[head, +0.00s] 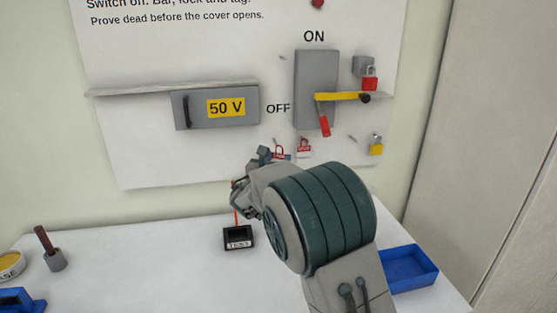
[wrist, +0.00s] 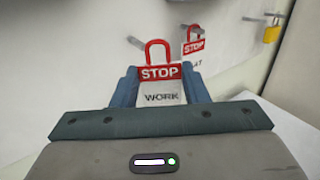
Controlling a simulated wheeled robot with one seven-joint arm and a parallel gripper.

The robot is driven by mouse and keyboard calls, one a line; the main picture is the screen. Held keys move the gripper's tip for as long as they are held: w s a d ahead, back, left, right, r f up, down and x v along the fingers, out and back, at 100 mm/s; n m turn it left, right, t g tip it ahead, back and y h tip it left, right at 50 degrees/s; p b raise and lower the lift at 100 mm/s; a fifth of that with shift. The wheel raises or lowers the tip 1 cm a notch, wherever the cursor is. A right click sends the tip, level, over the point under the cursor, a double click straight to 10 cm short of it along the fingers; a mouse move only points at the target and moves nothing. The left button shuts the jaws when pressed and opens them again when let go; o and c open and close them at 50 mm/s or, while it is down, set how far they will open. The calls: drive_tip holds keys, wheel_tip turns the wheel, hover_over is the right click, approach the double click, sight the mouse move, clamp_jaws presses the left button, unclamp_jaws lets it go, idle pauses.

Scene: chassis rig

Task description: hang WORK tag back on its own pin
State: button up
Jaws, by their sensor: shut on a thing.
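The WORK tag (wrist: 160,98) is a white tag with a red STOP band and a red loop on top. My gripper (wrist: 162,90) is shut on its sides and holds it upright, loop up, facing the wrist camera. In the head view my gripper (head: 268,154) is at the board's lower part, and the tag (head: 280,154) shows small and partly hidden. A bare grey pin (wrist: 137,42) sticks out of the board just left of the loop in the wrist view. Whether the loop touches it I cannot tell.
A second STOP tag (wrist: 195,44) hangs on a pin to the right. A yellow padlock (head: 376,146) hangs farther right. Above are the switch box (head: 312,80) with its yellow bar and red padlock (head: 370,78). A black tester (head: 238,238) and blue tray (head: 410,268) are on the table.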

sight(273, 157)
drive_tip(key=shift+w+a+p, duration=0.25)
drive_tip(key=shift+w+p, duration=0.3)
drive_tip(key=shift+w, duration=0.35)
drive_tip(key=shift+w+a+p, duration=0.25)
drive_tip(key=shift+w+p, duration=0.3)
drive_tip(key=shift+w, duration=0.3)
drive_tip(key=shift+w+a+f+b, duration=0.2)
drive_tip(key=shift+w+f+b, duration=0.2)
drive_tip(key=shift+w, duration=0.3)
drive_tip(key=o, duration=1)
drive_tip(key=shift+r, duration=0.1)
drive_tip(key=shift+s+d, duration=0.1)
drive_tip(key=shift+d, duration=0.05)
drive_tip(key=shift+r, duration=0.1)
drive_tip(key=shift+a, duration=0.2)
